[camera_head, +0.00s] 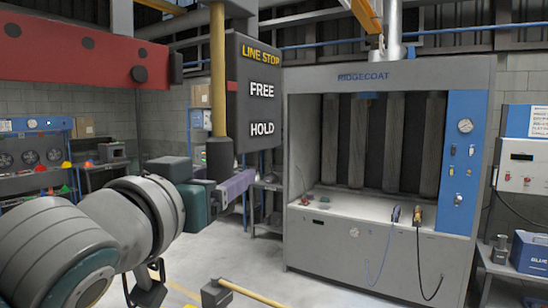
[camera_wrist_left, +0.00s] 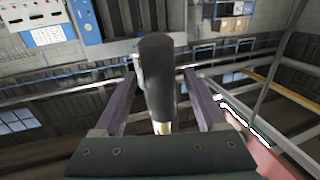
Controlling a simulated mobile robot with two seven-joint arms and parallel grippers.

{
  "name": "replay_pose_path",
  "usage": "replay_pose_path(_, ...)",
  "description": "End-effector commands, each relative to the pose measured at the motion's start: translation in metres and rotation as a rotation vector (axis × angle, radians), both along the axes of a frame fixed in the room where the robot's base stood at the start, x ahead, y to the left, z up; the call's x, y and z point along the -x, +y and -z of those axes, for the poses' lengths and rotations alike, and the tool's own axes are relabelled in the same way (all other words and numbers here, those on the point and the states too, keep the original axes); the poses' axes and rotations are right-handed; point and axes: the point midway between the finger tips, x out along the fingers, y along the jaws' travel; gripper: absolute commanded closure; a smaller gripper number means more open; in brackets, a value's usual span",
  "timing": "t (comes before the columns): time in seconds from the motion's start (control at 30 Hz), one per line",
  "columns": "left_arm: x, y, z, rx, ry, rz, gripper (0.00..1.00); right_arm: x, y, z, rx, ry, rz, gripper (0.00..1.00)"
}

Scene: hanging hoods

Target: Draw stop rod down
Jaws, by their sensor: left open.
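The stop rod (camera_head: 218,70) is a yellow vertical rod hanging from above, with a black grip (camera_head: 220,156) at its lower end. Beside it hangs a dark sign (camera_head: 260,95) reading LINE STOP, FREE and HOLD. My left gripper (camera_head: 238,184) is at the lower end of the grip, its purple fingers apart. In the left wrist view the black grip (camera_wrist_left: 158,80) stands between the two open fingers, with a gap visible on each side. A little yellow rod shows below it there. My right gripper is not in view.
A red beam (camera_head: 85,55) with a dark knob hangs at upper left, above my left arm. A grey RIDGECOAT booth (camera_head: 390,215) stands behind on the right. A yellow bar (camera_head: 250,294) is at the bottom. Shelves with wheels (camera_head: 32,158) stand far left.

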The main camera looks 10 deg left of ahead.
Motion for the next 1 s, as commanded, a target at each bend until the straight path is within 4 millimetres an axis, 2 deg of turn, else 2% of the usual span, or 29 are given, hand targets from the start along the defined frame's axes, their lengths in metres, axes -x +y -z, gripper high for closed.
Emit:
replay_pose_path(0.1, -0.016, -0.002, -0.003, 0.001, 0.000, 0.000, 0.27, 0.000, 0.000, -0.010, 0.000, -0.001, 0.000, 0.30)
replay_pose_path(0.3, -0.030, -0.003, -0.001, 0.001, 0.001, 0.000, 0.27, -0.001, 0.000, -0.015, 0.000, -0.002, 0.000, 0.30)
replay_pose_path(0.67, -0.033, -0.003, 0.001, 0.001, 0.001, 0.001, 0.27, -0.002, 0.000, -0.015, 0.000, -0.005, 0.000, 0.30)
replay_pose_path(1.0, -0.033, -0.003, 0.000, 0.000, 0.001, 0.001, 0.64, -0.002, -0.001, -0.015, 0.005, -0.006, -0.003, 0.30)
